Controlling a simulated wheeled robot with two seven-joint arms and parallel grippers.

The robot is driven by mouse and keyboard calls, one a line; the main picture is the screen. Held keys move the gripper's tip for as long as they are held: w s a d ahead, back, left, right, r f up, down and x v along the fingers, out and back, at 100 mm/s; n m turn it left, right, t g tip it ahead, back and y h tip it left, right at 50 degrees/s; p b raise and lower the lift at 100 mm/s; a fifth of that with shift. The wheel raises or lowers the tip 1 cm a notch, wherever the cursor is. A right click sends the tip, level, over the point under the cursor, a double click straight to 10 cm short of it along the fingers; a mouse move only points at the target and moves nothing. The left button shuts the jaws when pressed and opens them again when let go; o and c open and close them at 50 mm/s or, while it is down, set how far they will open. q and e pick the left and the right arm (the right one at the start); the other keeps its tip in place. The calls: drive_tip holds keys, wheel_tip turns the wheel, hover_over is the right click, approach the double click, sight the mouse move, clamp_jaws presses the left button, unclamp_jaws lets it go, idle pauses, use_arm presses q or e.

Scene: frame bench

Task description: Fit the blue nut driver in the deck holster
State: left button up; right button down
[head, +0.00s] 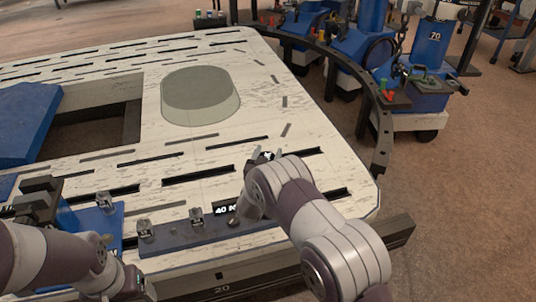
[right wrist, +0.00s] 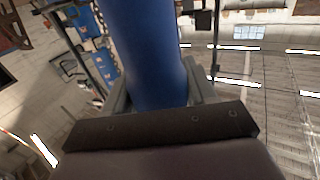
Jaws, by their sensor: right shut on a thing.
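In the right wrist view a thick blue cylinder, the blue nut driver (right wrist: 148,50), stands between the fingers of my right gripper (right wrist: 157,92), which is shut on it. In the head view this gripper (head: 264,157) is over the front right of the pale deck, mostly hidden behind my wrist, and I cannot make out the driver there. A dark rail with several small metal clips (head: 185,235) runs along the deck's front edge; I cannot tell which part is the holster. My left gripper (head: 140,286) is low at the front left, its jaws unclear.
The slotted pale deck (head: 150,150) carries a translucent greenish disc (head: 200,92) and has a rectangular opening at left beside a blue block (head: 25,120). A small display (head: 226,209) sits by my right wrist. Blue machines (head: 425,60) stand beyond a curved dark rail (head: 375,110).

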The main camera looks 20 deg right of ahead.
drive_tip(key=shift+f+b, duration=1.45)
drive_tip(key=shift+f, duration=0.4)
drive_tip(key=shift+c, duration=1.4)
unclamp_jaws()
drive_tip(key=shift+r, duration=0.1)
drive_tip(key=shift+f, duration=0.2)
drive_tip(key=p+v, duration=0.3)
drive_tip(key=v, duration=0.9)
drive_tip(key=shift+s+a+r, duration=0.15)
drive_tip(key=shift+s+a, duration=0.05)
drive_tip(key=shift+s, duration=0.1)
